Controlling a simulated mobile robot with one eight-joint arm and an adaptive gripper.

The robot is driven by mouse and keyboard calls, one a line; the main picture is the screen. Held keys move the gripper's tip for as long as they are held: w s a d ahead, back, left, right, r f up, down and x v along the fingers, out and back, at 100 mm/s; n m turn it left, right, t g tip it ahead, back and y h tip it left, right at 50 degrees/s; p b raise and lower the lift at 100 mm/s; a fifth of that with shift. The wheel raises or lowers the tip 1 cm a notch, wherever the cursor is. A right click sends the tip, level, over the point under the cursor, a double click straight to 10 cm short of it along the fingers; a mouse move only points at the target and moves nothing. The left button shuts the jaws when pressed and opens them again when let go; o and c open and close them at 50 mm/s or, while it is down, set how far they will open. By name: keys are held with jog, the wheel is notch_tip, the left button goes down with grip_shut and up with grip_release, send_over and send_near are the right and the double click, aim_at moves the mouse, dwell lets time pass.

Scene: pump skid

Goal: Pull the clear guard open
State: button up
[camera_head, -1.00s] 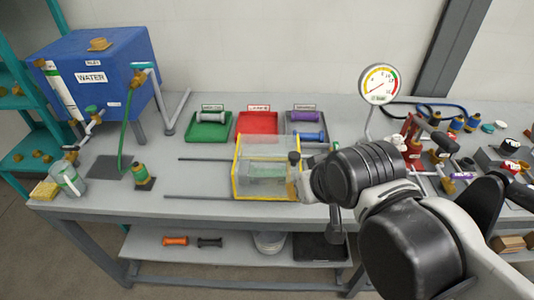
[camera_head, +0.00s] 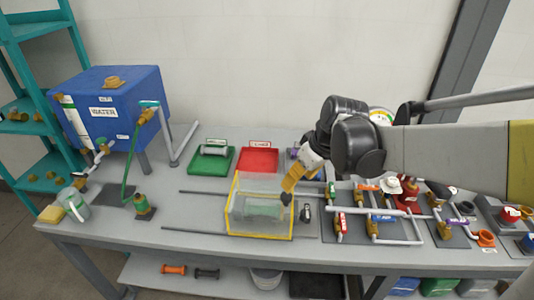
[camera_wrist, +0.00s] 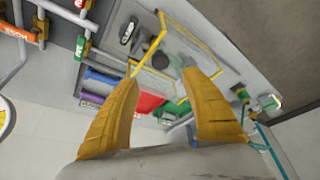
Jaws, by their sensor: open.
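The clear guard (camera_head: 232,218) is a see-through box with yellow edges, standing on the bench across two dark rails. A pale greenish shape shows through it. In the wrist view its yellow-edged clear panel (camera_wrist: 196,42) lies beyond my fingertips. My gripper (camera_head: 290,184) is above the guard's right rear corner, with its yellow fingers pointing down. In the wrist view my gripper (camera_wrist: 160,73) is open, its fingers apart. A small dark piece (camera_head: 286,198) shows at the fingertips by the guard's edge; I cannot tell whether it is a knob or a fingertip, or whether there is contact.
Rails (camera_head: 190,230) run left of the guard over clear bench. A black-and-grey item (camera_head: 306,213) lies just right of it. Pipes and valves (camera_head: 375,218) crowd the right side. Green (camera_head: 197,167) and red (camera_head: 247,168) trays stand behind. A blue water tank (camera_head: 75,85) is left.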

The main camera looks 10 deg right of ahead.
aim_at(286, 196)
jog(key=b+x, duration=0.3)
jog(key=x, duration=0.7)
jog(key=shift+a+f+b, duration=0.15)
jog(key=shift+f+b, duration=0.05)
jog(key=shift+b, duration=0.1)
grip_shut()
